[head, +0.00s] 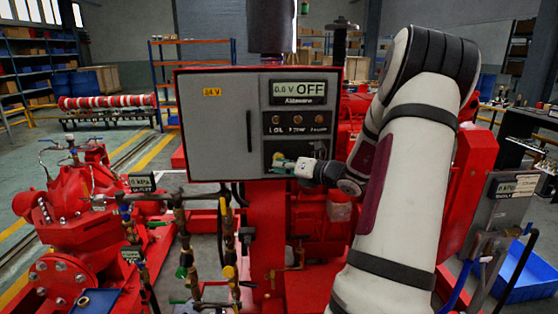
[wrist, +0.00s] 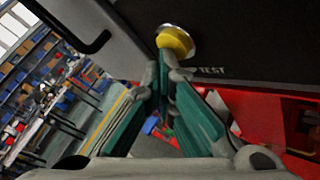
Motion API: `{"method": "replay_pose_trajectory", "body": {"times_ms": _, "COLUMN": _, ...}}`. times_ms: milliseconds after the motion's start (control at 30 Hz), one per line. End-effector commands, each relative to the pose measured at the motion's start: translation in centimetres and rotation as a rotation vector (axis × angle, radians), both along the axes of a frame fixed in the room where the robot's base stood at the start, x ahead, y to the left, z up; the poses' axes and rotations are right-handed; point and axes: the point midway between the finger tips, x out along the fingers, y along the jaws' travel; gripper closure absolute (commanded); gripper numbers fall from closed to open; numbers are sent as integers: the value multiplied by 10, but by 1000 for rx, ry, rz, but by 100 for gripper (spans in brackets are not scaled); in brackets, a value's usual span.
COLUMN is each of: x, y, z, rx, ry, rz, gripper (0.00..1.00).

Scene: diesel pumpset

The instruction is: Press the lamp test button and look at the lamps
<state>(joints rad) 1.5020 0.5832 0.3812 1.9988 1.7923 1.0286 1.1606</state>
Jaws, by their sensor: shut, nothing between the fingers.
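The control panel (head: 297,122) has a dark face with a display (head: 298,92) reading "0.0 V" and "OFF". Below it sits a row of three small lamps (head: 297,119), labelled in tiny print; they look dull amber-brown, and I cannot tell whether any is lit. The yellow lamp test button (wrist: 176,40) in a pale ring shows at the top of the wrist view, beside the word "TEST". My gripper (wrist: 163,64) is shut and empty, its green-padded fingertips just below the button. I cannot tell whether they touch it. In the head view my gripper (head: 285,167) is at the panel's lower part.
The grey cabinet door (head: 213,130) with a dark handle is left of the panel. Red pump parts (head: 70,235) and pipes with valves (head: 185,240) stand low at left. A blue bin (head: 520,268) lies at right. Shelves stand behind.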

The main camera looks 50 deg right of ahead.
Motion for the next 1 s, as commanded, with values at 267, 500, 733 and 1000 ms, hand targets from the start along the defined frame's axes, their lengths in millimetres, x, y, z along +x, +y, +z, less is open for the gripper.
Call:
{"method": "replay_pose_trajectory", "body": {"times_ms": 267, "x": 0, "y": 0, "z": 0, "rx": 0, "ry": -1, "rz": -1, "gripper": 100}}
{"method": "replay_pose_trajectory", "body": {"times_ms": 500, "x": -5, "y": 6, "z": 1, "rx": 0, "ry": -1, "rz": 0, "gripper": 100}}
{"method": "replay_pose_trajectory", "body": {"times_ms": 733, "x": -11, "y": 13, "z": 1, "rx": -1, "ry": -1, "rz": 0, "gripper": 100}}
{"method": "replay_pose_trajectory", "body": {"times_ms": 1000, "x": -11, "y": 13, "z": 0, "rx": -1, "ry": 0, "rz": 0, "gripper": 100}}
